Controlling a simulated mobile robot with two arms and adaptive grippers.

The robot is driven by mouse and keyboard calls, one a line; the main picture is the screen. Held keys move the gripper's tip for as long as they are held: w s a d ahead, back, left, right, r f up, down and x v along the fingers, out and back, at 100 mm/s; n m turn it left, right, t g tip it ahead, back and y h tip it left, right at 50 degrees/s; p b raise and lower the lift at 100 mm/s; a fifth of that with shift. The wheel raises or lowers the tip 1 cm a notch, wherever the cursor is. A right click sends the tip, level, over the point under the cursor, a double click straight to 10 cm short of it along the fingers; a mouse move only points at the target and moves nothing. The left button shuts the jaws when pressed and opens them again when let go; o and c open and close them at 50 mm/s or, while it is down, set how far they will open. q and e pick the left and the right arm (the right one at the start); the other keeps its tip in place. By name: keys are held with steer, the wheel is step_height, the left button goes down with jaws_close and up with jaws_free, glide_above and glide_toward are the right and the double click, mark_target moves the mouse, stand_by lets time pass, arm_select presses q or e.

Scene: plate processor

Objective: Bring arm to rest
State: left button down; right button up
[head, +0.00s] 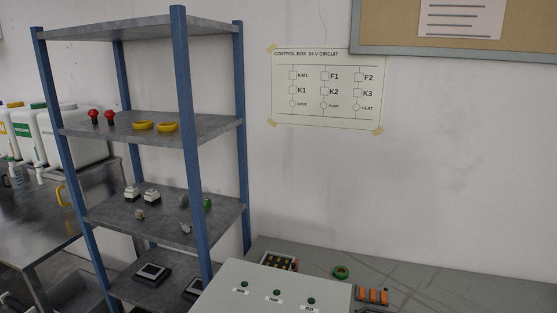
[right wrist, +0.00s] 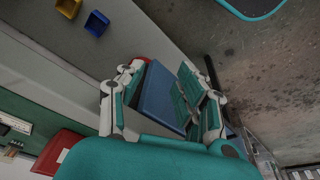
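Neither of my grippers shows in the head view. In the right wrist view my right gripper (right wrist: 161,70) has its two fingers spread apart. A blue surface (right wrist: 160,95) shows in the gap between them; it seems to lie behind the fingers, but I cannot tell its exact distance. I see nothing clearly gripped. My left gripper is in neither view.
A blue-post shelf (head: 180,128) holds red knobs (head: 101,117), yellow rings (head: 155,126) and small devices. A grey control box (head: 270,290) stands on the bench (head: 400,268). Yellow (right wrist: 68,8) and blue (right wrist: 97,22) bins show in the wrist view.

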steer(key=s+d+f+b, duration=0.1)
steer(key=s+f, duration=0.5)
steer(key=f, duration=0.4)
steer(key=s+d+f+g+b, duration=0.1)
steer(key=s+f+b, duration=0.1)
steer(key=s+f, duration=0.5)
steer(key=s+d+f+b, duration=0.1)
steer(key=s+f, duration=0.5)
steer(key=f, duration=0.9)
steer(key=shift+s+d+f+g+b, duration=0.25)
steer(key=shift+s+g+b, duration=0.1)
steer(key=shift+g+b, duration=0.1)
